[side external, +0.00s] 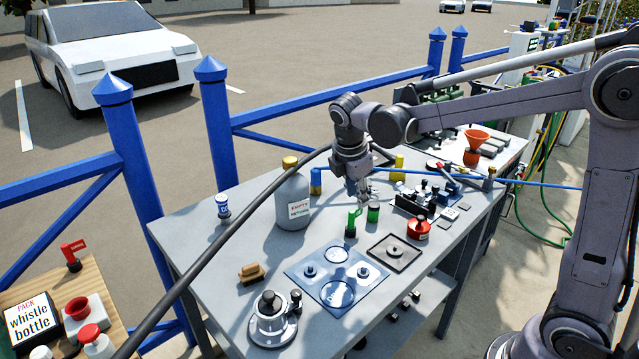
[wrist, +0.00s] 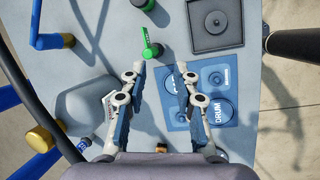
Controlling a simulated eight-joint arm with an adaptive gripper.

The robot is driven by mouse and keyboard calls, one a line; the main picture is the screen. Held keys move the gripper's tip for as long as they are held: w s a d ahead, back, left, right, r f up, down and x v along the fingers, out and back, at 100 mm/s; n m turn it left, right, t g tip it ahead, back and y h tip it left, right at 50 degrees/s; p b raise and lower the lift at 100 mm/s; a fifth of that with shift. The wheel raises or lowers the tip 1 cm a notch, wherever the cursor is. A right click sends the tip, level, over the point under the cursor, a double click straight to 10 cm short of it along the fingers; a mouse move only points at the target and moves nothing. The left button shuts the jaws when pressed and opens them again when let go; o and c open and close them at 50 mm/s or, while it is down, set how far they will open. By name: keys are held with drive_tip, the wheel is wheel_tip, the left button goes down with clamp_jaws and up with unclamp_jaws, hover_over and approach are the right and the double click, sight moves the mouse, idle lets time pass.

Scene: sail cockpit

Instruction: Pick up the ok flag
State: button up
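A small green flag (side external: 352,220) on a dark round base stands on the grey table, in front of my gripper in the side view. I take it as the ok flag, though I cannot read any letters on it. In the wrist view the green flag (wrist: 150,45) lies just beyond the fingertips, roughly between their lines and nearer the left finger. My gripper (wrist: 159,72) is open and empty, with its two fingers well apart. In the side view my gripper (side external: 364,196) hangs above the table, close to the flag. I see no contact with it.
A green can (side external: 373,213) stands right beside the flag. A grey jug (side external: 293,203) stands to the left. A black tray (side external: 393,252), a red can (side external: 418,229) and a blue mat (side external: 318,290) lie nearby. A red flag (side external: 73,252) stands on the wooden box.

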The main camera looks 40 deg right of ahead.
sight(350, 230)
drive_tip(key=w+d+f+n, duration=0.1)
drive_tip(key=f, duration=0.3)
drive_tip(key=w+d+f+n, duration=0.1)
drive_tip(key=d+f, duration=0.1)
drive_tip(key=f, duration=0.2)
drive_tip(key=w+d+f+n+g, duration=0.1)
drive_tip(key=d+f, duration=0.1)
drive_tip(key=f, duration=0.2)
drive_tip(key=shift+d+f+h, duration=0.15)
drive_tip(key=shift+d+h, duration=0.05)
drive_tip(key=shift+h, duration=0.2)
drive_tip(key=shift+c, duration=0.3)
clamp_jaws()
